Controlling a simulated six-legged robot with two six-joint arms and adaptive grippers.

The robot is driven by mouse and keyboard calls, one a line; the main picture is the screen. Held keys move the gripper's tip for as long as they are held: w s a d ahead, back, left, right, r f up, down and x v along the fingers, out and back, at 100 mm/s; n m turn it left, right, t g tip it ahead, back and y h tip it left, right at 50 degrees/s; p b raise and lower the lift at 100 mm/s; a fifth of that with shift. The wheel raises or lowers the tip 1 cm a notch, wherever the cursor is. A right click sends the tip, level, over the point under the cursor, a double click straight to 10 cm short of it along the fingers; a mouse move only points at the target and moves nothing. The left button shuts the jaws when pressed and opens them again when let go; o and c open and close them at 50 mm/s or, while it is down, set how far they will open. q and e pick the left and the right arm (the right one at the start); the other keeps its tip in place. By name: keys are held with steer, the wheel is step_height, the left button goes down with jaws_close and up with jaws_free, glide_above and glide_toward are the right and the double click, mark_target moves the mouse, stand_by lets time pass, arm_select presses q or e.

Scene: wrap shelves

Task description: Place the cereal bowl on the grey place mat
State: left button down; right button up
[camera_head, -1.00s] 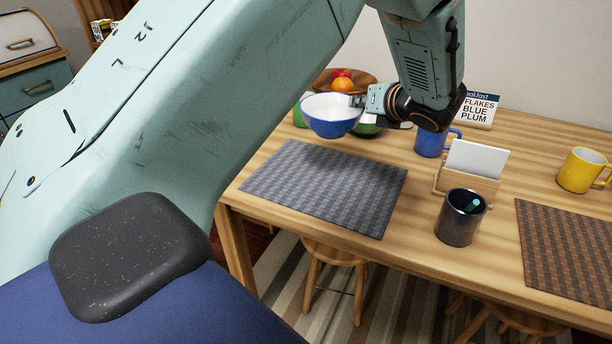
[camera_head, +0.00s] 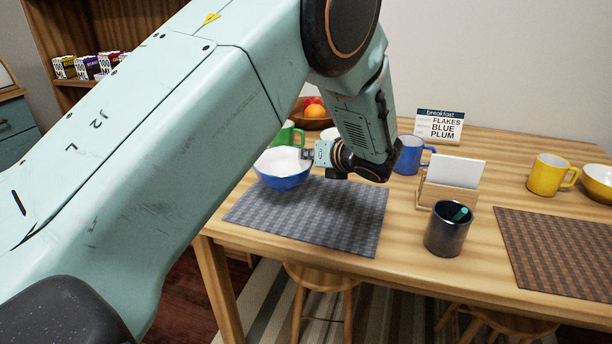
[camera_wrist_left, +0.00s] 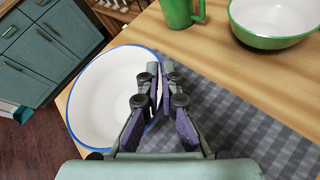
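The blue bowl with a white inside (camera_head: 283,180) is in my left gripper (camera_head: 308,155), held by its right rim and roughly upright. In the left wrist view the fingers (camera_wrist_left: 160,80) are closed on the rim of the bowl (camera_wrist_left: 98,95). The grey checked place mat (camera_head: 330,225) lies on the table; it also shows in the left wrist view (camera_wrist_left: 240,125). The bowl is at the mat's back left corner and overlaps its edge in the picture. I cannot tell whether it touches the mat. My right gripper is out of view.
A green mug (camera_wrist_left: 182,12) and green bowl (camera_wrist_left: 275,38) stand behind the mat, near a fruit bowl (camera_head: 312,121). A blue mug (camera_head: 408,157), card holder (camera_head: 447,194) and dark cup (camera_head: 447,232) stand to the right.

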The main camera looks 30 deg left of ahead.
mark_target(283, 172)
arm_select(q)
steer(key=f, duration=0.2)
steer(key=f+b, duration=0.1)
steer(key=shift+a+f, duration=0.25)
steer(key=shift+f, duration=0.1)
steer(key=shift+d+r, duration=0.1)
steer(key=shift+d, duration=0.05)
steer(key=shift+s, duration=0.1)
steer(key=c, duration=2)
jaws_free()
steer(key=shift+f, duration=0.2)
steer(key=o, duration=0.5)
